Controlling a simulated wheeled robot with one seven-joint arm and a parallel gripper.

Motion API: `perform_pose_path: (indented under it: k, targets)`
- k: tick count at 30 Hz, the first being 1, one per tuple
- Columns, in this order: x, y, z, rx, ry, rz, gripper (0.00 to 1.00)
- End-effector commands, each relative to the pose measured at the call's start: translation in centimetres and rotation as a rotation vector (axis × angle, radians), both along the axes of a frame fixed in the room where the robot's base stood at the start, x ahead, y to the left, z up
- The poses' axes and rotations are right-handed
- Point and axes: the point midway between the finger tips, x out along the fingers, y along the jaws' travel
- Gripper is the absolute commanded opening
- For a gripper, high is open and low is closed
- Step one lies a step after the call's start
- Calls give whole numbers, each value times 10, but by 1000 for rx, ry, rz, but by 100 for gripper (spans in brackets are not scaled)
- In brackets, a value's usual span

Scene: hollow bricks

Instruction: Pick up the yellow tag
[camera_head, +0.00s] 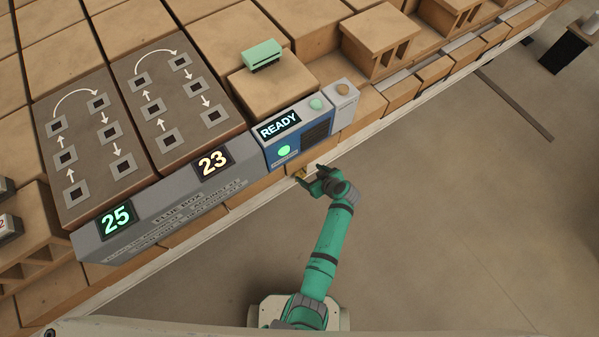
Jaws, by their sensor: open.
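My gripper (306,180) is at the end of the green arm, just in front of the blue-and-grey panel, beside the front edge of the brick bench. Its jaws are open. A small yellowish piece (299,174) shows at its fingertips, against the bench front. It is too small to tell for sure whether this is the yellow tag, or whether the fingers touch it. No other clear yellow tag shows.
The panel (291,155) has a READY screen, a lit green button and small knobs. A grey sloped box (160,215) shows 25 and 23. A green block (262,54) sits on a brick. Hollow bricks (379,40) stand at the back. Floor (460,200) at right is mostly clear.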

Motion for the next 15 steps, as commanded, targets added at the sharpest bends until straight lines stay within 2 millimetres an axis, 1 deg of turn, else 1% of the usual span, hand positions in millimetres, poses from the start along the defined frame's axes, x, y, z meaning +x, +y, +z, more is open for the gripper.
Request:
perform_pose_path:
  k: [5, 8, 12, 15]
  targets:
    - [5, 6, -7, -1, 1, 1, 69]
    - [12, 12, -12, -1, 1, 1, 69]
    - [25, 24, -24, 0, 1, 2, 69]
    - [31, 28, -32, 1, 0, 1, 69]
